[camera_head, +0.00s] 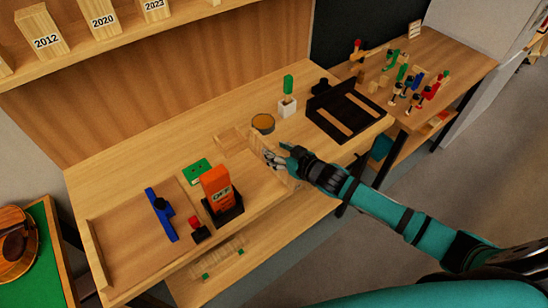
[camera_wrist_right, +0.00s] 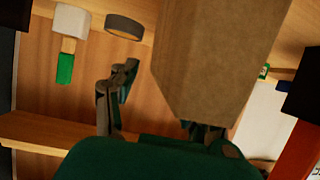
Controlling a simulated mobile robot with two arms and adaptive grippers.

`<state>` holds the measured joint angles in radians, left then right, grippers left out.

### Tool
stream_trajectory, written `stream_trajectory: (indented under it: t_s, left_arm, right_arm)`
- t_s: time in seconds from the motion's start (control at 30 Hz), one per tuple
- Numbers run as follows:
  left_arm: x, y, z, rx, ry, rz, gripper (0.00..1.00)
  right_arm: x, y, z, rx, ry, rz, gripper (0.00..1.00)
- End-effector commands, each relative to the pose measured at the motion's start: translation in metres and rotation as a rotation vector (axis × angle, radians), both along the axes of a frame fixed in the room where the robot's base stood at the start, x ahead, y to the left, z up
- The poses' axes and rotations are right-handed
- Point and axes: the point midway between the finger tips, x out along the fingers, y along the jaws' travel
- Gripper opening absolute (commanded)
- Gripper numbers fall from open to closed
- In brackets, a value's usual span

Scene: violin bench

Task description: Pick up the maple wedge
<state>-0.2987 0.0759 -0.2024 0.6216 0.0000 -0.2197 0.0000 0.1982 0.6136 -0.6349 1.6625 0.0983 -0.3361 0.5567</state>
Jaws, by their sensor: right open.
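My right gripper (camera_head: 280,158) is over the middle of the bench, open, with its arm coming in from the right. A pale wooden block with slanting sides, which looks like the maple wedge (camera_wrist_right: 215,55), looms large in the right wrist view, close to the camera and over the right finger. The other finger stands apart from it to the left. I cannot tell whether the block touches the gripper. In the head view, pale wood shows beside the fingers, partly hidden by them. My left gripper is not in view.
A round dark-rimmed dish (camera_head: 262,124), a green-handled tool in a white block (camera_head: 287,104) and a black tray (camera_head: 345,119) lie beyond the gripper. Year-marked blocks (camera_head: 41,33) stand on the shelf.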

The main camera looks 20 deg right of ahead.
Motion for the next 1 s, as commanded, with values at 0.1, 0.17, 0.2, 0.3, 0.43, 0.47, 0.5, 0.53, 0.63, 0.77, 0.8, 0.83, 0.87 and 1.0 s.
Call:
stream_trajectory:
  t_s: [0.1,0.17,0.2,0.3,0.43,0.47,0.5,0.53,0.63,0.77,0.8,0.83,0.87,1.0]
  left_arm:
    - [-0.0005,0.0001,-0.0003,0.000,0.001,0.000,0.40]
    - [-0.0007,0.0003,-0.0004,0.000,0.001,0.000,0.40]
    - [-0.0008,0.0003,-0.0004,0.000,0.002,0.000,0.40]
    - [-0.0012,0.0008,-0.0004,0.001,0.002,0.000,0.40]
    - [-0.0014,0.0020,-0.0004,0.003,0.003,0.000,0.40]
    - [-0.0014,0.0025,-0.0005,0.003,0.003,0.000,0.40]
    - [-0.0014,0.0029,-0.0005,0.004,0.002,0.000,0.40]
    - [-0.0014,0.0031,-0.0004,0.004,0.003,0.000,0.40]
    - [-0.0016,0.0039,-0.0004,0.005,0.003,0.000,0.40]
    - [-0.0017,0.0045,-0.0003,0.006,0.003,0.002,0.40]
    - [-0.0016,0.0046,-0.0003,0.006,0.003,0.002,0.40]
    - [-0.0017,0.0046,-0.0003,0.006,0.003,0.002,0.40]
    - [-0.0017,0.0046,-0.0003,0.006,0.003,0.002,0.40]
    - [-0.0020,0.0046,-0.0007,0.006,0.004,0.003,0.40]
  right_arm:
    - [-0.0004,-0.0002,-0.0003,0.000,0.000,0.000,0.46]
    - [-0.0004,-0.0002,-0.0003,0.000,0.001,0.000,0.38]
    - [-0.0005,-0.0003,-0.0003,0.000,0.001,0.000,0.33]
    - [-0.0006,-0.0003,-0.0003,0.000,0.001,0.000,0.20]
    - [-0.0006,-0.0004,-0.0004,0.000,0.001,0.000,0.03]
    - [-0.0006,-0.0005,-0.0003,0.000,0.001,0.000,0.00]
    - [-0.0006,-0.0005,-0.0003,0.000,0.001,0.000,0.00]
    - [-0.0007,-0.0005,-0.0004,0.000,0.001,0.000,0.00]
    - [-0.0006,-0.0006,-0.0004,-0.001,0.001,-0.001,0.00]
    - [-0.0001,-0.0004,0.0009,0.000,-0.001,0.000,0.00]
    - [-0.0002,-0.0005,0.0008,0.000,-0.001,0.000,0.00]
    - [-0.0001,-0.0005,0.0008,0.000,-0.001,0.000,0.00]
    - [-0.0002,-0.0005,0.0007,0.000,-0.001,0.000,0.00]
    - [-0.0001,-0.0008,0.0010,-0.001,-0.001,-0.001,0.00]
